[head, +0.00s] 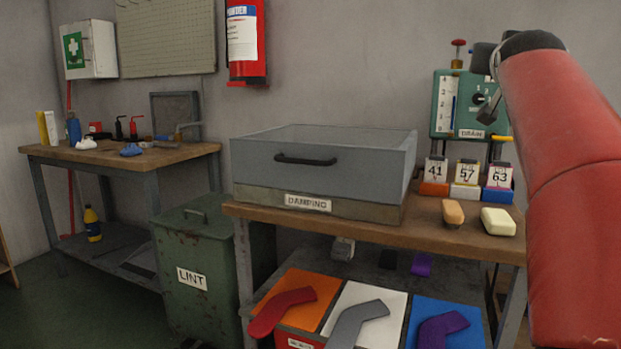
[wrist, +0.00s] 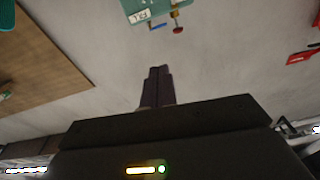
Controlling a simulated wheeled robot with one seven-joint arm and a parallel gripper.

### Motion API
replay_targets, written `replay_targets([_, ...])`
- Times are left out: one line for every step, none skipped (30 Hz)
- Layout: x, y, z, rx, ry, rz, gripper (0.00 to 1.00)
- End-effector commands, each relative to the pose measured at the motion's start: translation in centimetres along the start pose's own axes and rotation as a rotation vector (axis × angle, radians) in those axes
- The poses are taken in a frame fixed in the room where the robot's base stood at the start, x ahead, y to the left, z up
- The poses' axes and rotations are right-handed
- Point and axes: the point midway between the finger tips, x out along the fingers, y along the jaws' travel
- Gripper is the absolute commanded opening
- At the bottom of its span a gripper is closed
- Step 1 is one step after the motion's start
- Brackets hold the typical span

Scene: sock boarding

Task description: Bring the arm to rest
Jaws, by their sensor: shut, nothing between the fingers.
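My red arm (head: 572,170) rises along the right side of the head view and bends at the top toward the wall. Its dark end stands in front of the green DRAIN box (head: 458,105), hiding part of it. In the wrist view my gripper (wrist: 157,72) has its two dark fingers together, with nothing between them. The fingers point at the bare grey wall and appear to touch nothing. A green box with a red knob (wrist: 178,29) shows upside down at the top of the wrist view.
The wooden bench (head: 375,232) holds the grey DAMPING box (head: 260,170), number cards (head: 466,173) and two soap-like blocks (head: 498,221). Below are orange, white and blue panels with sock-shaped pieces (head: 358,322). A green LINT bin (head: 195,250) stands left. Floor (head: 110,315) is open at lower left.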

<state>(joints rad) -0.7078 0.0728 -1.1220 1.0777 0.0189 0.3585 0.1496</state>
Motion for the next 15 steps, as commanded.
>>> replay_targets([0.1,1.1,1.3,0.02,-0.044,0.001,0.0])
replay_targets([0.1,1.7,2.2,0.031,-0.072,0.0,0.0])
replay_targets([0.1,2.3,3.6,0.047,-0.115,-0.004,0.0])
replay_targets([-0.1,2.8,4.7,0.06,-0.149,-0.008,0.0])
replay_targets([-0.3,3.2,5.9,0.072,-0.187,-0.015,0.0])
replay_targets([-0.8,3.6,7.6,0.089,-0.239,-0.024,0.0])
replay_targets([-1.3,3.9,9.1,0.101,-0.284,-0.034,0.0])
replay_targets([-2.0,4.1,10.5,0.113,-0.33,-0.047,0.0])
replay_targets([-3.2,4.1,12.6,0.126,-0.396,-0.068,0.0])
replay_targets([-4.4,4.0,14.2,0.134,-0.448,-0.087,0.0])
replay_targets([-5.8,3.7,15.8,0.139,-0.501,-0.107,0.0])
replay_targets([-8.0,3.1,17.9,0.138,-0.571,-0.138,0.0])
replay_targets([-9.8,2.5,19.4,0.132,-0.621,-0.162,0.0])
replay_targets([-11.6,2.0,20.7,0.123,-0.667,-0.185,0.0])
replay_targets([-14.0,1.2,22.5,0.106,-0.725,-0.213,0.0])
